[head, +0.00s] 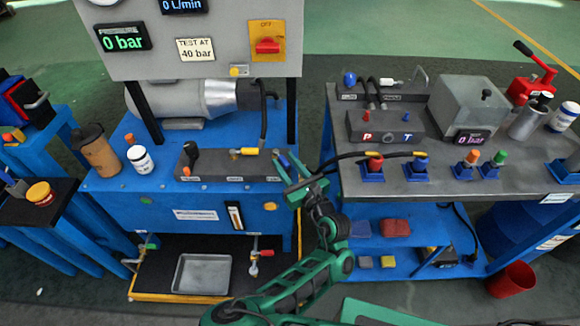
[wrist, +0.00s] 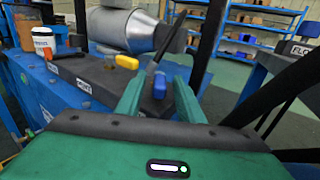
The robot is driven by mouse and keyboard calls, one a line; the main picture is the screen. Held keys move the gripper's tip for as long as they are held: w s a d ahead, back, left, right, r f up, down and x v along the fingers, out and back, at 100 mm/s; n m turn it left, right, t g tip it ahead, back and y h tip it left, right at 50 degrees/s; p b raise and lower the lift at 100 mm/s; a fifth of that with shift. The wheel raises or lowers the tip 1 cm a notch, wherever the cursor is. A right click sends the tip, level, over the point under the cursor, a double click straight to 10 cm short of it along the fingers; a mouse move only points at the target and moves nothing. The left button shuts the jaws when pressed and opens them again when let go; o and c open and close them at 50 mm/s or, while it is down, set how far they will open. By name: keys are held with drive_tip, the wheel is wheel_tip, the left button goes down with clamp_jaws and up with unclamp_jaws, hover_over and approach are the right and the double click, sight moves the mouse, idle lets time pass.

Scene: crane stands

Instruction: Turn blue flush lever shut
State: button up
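The blue flush lever (head: 283,161) is at the right end of a dark grey manifold block (head: 215,168) on the blue bench. In the wrist view the blue lever (wrist: 159,86) stands upright between my two finger lines. My gripper (head: 292,172) is at the right end of the block. In the wrist view my gripper (wrist: 158,98) is open, with one green finger on each side of the lever. I cannot tell whether either finger touches it. In the head view my fingers partly hide the lever's base.
A yellow lever (wrist: 127,62) sits left of the blue one on the block. A dark hose (wrist: 162,45) runs down close behind the blue lever. A black post (head: 292,110) rises behind. A grey table (head: 445,185) stands to the right.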

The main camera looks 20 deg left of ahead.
drive_tip(key=shift+v, duration=1.15)
